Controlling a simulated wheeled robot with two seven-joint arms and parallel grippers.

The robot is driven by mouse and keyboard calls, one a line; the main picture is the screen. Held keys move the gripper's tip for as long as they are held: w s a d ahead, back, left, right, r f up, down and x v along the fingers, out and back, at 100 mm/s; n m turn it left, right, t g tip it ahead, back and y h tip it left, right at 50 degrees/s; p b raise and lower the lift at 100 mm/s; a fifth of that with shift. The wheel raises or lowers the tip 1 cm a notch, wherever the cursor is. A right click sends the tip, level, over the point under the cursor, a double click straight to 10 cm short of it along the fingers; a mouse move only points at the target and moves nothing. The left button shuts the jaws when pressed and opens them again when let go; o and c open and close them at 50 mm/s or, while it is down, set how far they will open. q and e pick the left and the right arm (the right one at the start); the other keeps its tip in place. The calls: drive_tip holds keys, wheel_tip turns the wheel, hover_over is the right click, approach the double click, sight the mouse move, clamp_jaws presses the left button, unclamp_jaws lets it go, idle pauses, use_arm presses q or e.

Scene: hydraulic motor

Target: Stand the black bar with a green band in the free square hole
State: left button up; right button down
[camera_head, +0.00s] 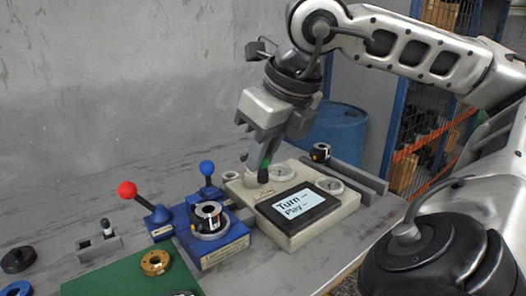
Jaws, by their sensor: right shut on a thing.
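My right gripper (267,143) points down over the beige console and is shut on the black bar with a green band (264,167). The bar is upright below the fingers; its upper end is hidden between them. Its lower end overlaps the console's top near a round gauge, and I cannot tell whether it touches. A small grey block (112,245) lies on the table at the left, with a dark, light-topped peg (106,227) standing in it. A dark spot beside the peg may be a square hole, too small to be sure. My left gripper is not in view.
The beige console (315,232) has a screen and round gauges. Left of it stand a blue base (224,248) with a metal-and-black part, and a red-knobbed lever (128,189) and blue-knobbed lever (207,168). A green mat (112,279) holds a brass ring. The table's back left is clear.

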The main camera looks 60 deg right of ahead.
drive_tip(key=shift+r+p, duration=0.85)
drive_tip(key=shift+r, duration=0.5)
